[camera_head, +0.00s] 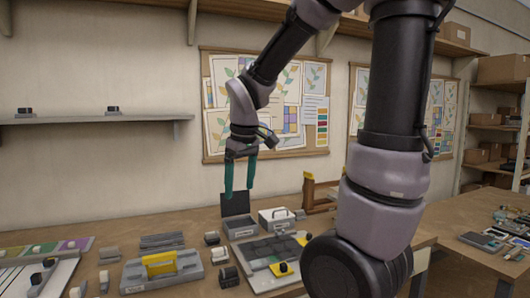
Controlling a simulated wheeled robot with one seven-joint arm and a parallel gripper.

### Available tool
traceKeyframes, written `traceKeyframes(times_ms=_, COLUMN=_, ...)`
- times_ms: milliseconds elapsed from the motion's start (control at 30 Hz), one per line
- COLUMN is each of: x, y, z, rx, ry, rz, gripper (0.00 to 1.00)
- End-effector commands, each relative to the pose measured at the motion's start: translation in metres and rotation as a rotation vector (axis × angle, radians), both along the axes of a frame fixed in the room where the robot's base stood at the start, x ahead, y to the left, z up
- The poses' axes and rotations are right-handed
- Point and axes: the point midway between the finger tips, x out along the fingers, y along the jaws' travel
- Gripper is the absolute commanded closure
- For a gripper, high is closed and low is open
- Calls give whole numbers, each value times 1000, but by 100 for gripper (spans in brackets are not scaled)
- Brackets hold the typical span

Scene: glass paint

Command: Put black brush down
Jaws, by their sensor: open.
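My gripper (240,192) hangs in the air above the back of the workbench (120,231). Its two teal fingers point down and stand apart, with nothing visible between them. Below the fingertips is a grey box with a raised dark lid (235,204). I cannot tell for sure which object is the black brush. A small black and grey piece (229,277) stands near the bench's front, and other small dark-topped pieces lie around it, too small to identify.
A grey holder with a yellow handle (160,263) and a board with dark glass pieces (265,252) stand on the bench. A white caddy (276,218) is behind the board. Coloured pads (45,247) lie at left. A wall shelf (90,119) holds two small items. My arm hides the bench's right part.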

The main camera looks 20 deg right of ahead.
Motion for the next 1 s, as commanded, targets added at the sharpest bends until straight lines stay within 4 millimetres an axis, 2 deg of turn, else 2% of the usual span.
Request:
traceKeyframes(times_ms=33, x=-12, y=-9, z=19, rx=59, ry=-50, rz=-108, gripper=19)
traceKeyframes(times_ms=100, x=-28, y=-17, z=39, rx=144, ry=-104, rz=-254, gripper=19)
traceKeyframes(times_ms=200, x=-50, y=-25, z=63, rx=259, ry=-176, rz=-440, gripper=19)
traceKeyframes(times_ms=333, x=-73, y=-31, z=84, rx=384, ry=-245, rz=-624, gripper=19)
traceKeyframes(times_ms=533, x=-90, y=-32, z=96, rx=479, ry=-293, rz=-753, gripper=19)
traceKeyframes(times_ms=1000, x=-91, y=-32, z=97, rx=487, ry=-295, rz=-763, gripper=19)
